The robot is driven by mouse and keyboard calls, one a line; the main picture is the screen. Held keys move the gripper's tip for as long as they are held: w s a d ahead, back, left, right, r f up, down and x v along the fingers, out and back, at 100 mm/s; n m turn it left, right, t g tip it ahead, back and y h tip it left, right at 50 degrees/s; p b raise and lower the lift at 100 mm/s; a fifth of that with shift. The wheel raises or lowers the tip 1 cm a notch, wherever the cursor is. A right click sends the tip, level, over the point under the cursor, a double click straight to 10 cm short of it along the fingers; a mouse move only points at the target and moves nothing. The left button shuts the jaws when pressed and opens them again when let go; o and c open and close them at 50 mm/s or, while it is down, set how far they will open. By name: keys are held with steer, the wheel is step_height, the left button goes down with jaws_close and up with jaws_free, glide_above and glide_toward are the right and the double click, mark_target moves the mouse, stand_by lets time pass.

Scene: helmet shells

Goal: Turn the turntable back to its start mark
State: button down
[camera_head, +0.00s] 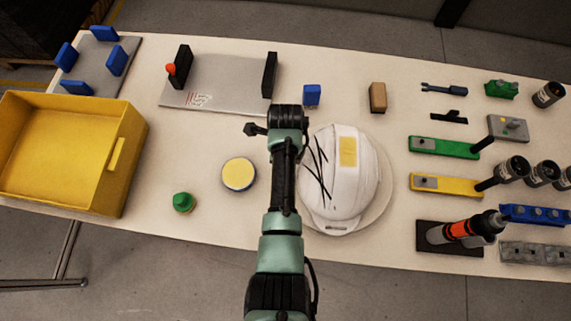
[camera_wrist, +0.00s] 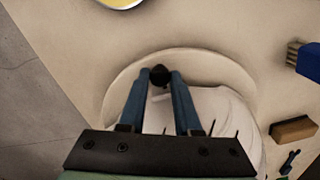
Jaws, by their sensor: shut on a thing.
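The turntable is a round cream disc whose rim shows right of the helmet in the head view (camera_head: 386,195) and as an arc in the wrist view (camera_wrist: 112,100). A white helmet shell (camera_head: 352,190) with a yellow patch and black lines sits on it; the shell also shows in the wrist view (camera_wrist: 225,108). My gripper (camera_wrist: 160,80) has its blue fingers closed around a small black knob (camera_wrist: 160,72) at the disc's edge. In the head view my arm hides the fingers and the knob. I cannot make out a start mark.
A round yellow-topped tin (camera_head: 239,174) and a green-capped jar (camera_head: 183,202) stand left of my arm. A blue-backed brush (camera_head: 312,95) and a brown block (camera_head: 377,97) lie beyond the turntable. A yellow bin (camera_head: 60,150) is far left; tools crowd the right.

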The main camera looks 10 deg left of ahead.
steer(key=shift+w+m, duration=0.3)
steer(key=shift+w, duration=0.1)
stand_by(0.3)
steer(key=c, duration=0.6)
jaws_free()
step_height(320, 180, up, 13)
steer(key=shift+b, duration=0.5)
